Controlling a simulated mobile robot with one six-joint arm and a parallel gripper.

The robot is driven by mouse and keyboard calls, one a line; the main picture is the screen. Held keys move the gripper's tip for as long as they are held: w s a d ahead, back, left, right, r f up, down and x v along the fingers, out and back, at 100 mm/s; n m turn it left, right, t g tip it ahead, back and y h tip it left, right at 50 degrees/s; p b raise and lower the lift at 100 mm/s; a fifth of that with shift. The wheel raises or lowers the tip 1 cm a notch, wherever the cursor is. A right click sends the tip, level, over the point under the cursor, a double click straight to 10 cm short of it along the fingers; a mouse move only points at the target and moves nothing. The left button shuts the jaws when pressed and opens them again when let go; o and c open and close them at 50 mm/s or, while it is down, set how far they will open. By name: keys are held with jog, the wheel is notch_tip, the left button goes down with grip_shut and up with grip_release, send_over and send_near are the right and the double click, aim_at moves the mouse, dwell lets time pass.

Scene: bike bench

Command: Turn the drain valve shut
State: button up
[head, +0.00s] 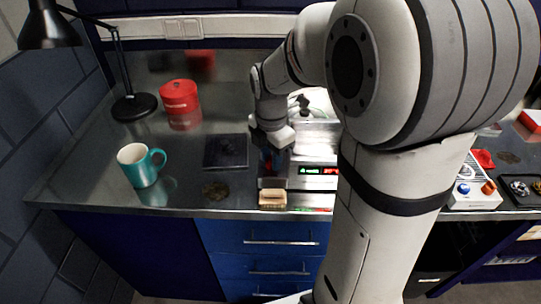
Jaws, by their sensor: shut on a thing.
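A steel bench machine (316,150) with green and red lit digits stands in the middle of the bench, partly behind my arm. My gripper (272,166) points down at the machine's left side. It is shut on a small part there, which I take to be the drain valve. The dark fingers and my wrist hide most of that part, so the angle of its handle cannot be made out. Small touches of blue and red show by the fingers.
A wooden brush (272,199) lies at the front edge just below my gripper. A dark flat pad (226,151), a teal mug (139,165), a red tin (179,96) and a black lamp (134,106) stand to the left. A white box with coloured knobs (473,189) is on the right.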

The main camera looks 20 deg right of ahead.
dwell(0.5)
jog(key=o, duration=1)
jog(key=shift+r, duration=0.1)
notch_tip(320, 180, up, 8)
jog(key=shift+f, duration=0.2)
